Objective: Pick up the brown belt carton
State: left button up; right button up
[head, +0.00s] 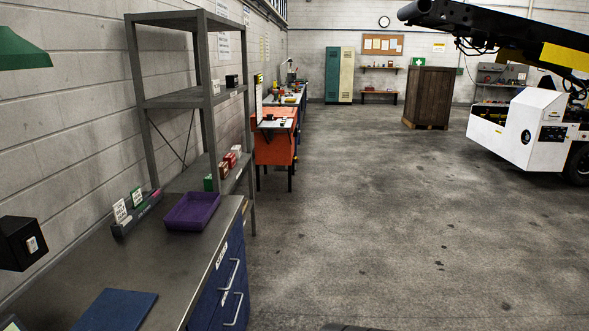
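I cannot make out with certainty a brown belt carton. Several small boxes stand in a row on the lower shelf of the grey metal rack (189,102). Among them are a green box (208,183) and red or reddish-brown boxes with pale parts (224,169). They are too small to read, and I cannot tell whether one is the carton. A small black box (231,81) stands on the rack's middle shelf. Neither of my grippers is in view.
A workbench (165,250) with blue drawers holds a purple tray (190,211), a card holder (136,213) and a blue mat (116,311). An orange cart (275,150) stands beyond the rack. A tall brown crate (429,96) and white belt loader (520,130) stand farther back. The middle floor is clear.

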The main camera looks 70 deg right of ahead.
aim_at(223, 166)
jog(key=z, duration=1.8)
jog(key=i+l+z, duration=0.25)
jog(key=i, duration=0.25)
jog(key=i+l+z, duration=0.25)
jog(key=i+l, duration=0.15)
jog(key=i, duration=0.15)
jog(key=i+l+z, duration=0.15)
jog(key=i, duration=1.45)
jog(key=i+u, duration=0.1)
jog(key=i, duration=1.55)
